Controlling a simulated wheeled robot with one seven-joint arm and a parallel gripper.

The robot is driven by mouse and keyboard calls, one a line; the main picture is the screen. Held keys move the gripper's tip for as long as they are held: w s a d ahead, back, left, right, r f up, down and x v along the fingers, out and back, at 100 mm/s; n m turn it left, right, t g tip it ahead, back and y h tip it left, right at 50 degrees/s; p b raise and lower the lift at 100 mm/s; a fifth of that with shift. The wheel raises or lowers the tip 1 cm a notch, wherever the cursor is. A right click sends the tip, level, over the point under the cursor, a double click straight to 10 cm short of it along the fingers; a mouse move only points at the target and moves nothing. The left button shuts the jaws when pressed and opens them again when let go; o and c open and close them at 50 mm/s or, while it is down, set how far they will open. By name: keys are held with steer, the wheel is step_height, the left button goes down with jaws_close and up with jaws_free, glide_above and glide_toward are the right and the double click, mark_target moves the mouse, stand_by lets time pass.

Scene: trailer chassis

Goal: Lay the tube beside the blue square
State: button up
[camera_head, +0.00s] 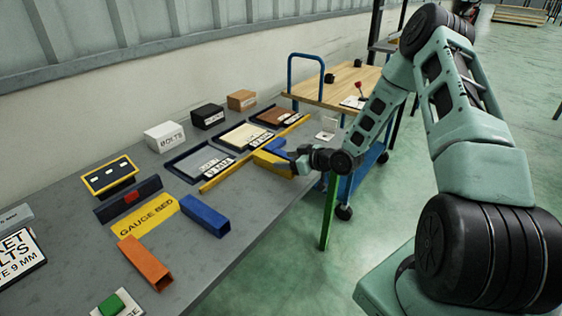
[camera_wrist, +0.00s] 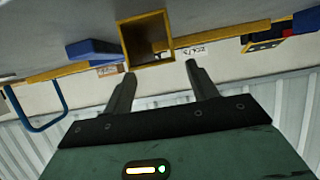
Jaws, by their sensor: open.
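A yellow square tube (camera_head: 272,163) lies on the grey bench near its right edge. The wrist view shows its open end (camera_wrist: 124,38) facing the camera. My gripper (camera_head: 294,160) is open at that tube's near-right end; in the wrist view the fingertips (camera_wrist: 160,70) stand apart just short of the tube, with nothing held. A blue square tube (camera_head: 204,215) lies right of the yellow "GAUGE BED" plate (camera_head: 146,214). An orange square tube (camera_head: 145,262) lies in front of the plate. A smaller blue piece (camera_head: 276,147) lies behind the yellow tube; it also shows in the wrist view (camera_wrist: 93,50).
Shallow trays (camera_head: 198,161) stand behind a yellow rail (camera_head: 226,172). White (camera_head: 165,136), black (camera_head: 207,116) and brown (camera_head: 241,100) boxes line the wall side. A green block (camera_head: 111,304) sits at the front. A wood-topped blue cart (camera_head: 335,88) stands beyond the bench.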

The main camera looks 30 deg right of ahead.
steer(key=b+v, duration=0.1)
steer(key=v, duration=0.7)
steer(key=shift+s+d+r, duration=0.1)
steer(key=shift+s+r, duration=0.05)
steer(key=s+a+r+n+g+h, duration=0.1)
steer(key=s+a+r+g, duration=0.15)
steer(key=a, duration=0.45)
steer(key=s+a+r+n+g+h, duration=0.1)
steer(key=s+a+r+g, duration=0.15)
steer(key=a, duration=0.55)
steer(key=s+a+r+n+g, duration=0.1)
steer(key=a+g, duration=0.2)
steer(key=a, duration=0.4)
steer(key=s+a+r+g, duration=0.1)
steer(key=s+a+r, duration=0.1)
steer(key=s, duration=0.5)
steer(key=s+a+r+g+h, duration=0.1)
steer(key=s+a+r+g, duration=0.1)
steer(key=s+a, duration=0.3)
steer(key=s+a+r+g+h, duration=0.1)
steer(key=s+a+r, duration=0.2)
steer(key=s, duration=0.8)
steer(key=shift+s+a+n+g, duration=0.15)
steer(key=shift+a+n+g, duration=0.15)
steer(key=shift+g, duration=0.1)
steer(key=shift+d, duration=0.1)
